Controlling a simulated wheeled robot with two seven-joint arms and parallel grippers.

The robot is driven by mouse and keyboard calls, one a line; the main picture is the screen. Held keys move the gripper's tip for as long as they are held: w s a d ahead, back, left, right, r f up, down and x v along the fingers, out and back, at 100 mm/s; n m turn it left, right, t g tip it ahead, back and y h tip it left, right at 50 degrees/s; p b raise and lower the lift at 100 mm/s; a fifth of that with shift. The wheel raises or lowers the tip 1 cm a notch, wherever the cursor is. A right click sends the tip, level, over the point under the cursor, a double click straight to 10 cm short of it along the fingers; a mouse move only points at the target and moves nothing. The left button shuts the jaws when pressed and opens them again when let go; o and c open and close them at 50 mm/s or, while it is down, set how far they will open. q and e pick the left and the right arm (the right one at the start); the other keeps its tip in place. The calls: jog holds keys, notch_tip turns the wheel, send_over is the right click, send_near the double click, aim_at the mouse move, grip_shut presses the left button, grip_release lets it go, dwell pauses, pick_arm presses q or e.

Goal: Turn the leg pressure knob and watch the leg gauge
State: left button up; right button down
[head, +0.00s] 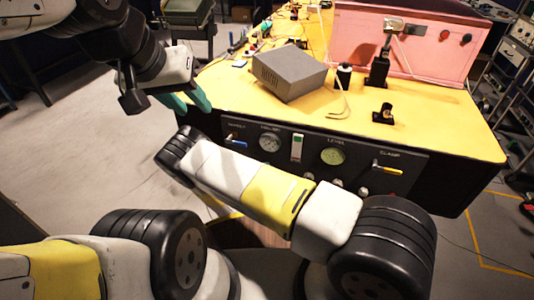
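The black control panel (228,124) is on the front of the yellow-topped bench. It has a pale dial on the left (270,143) and a greenish dial (333,156) near the middle. My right gripper is not visible.
A blue lever (237,142) and a yellow clamp lever (388,170) stick out of the panel. A grey box (289,72), a small black fixture (383,114) and a pink cabinet (425,40) stand on the bench. Floor to the left is open.

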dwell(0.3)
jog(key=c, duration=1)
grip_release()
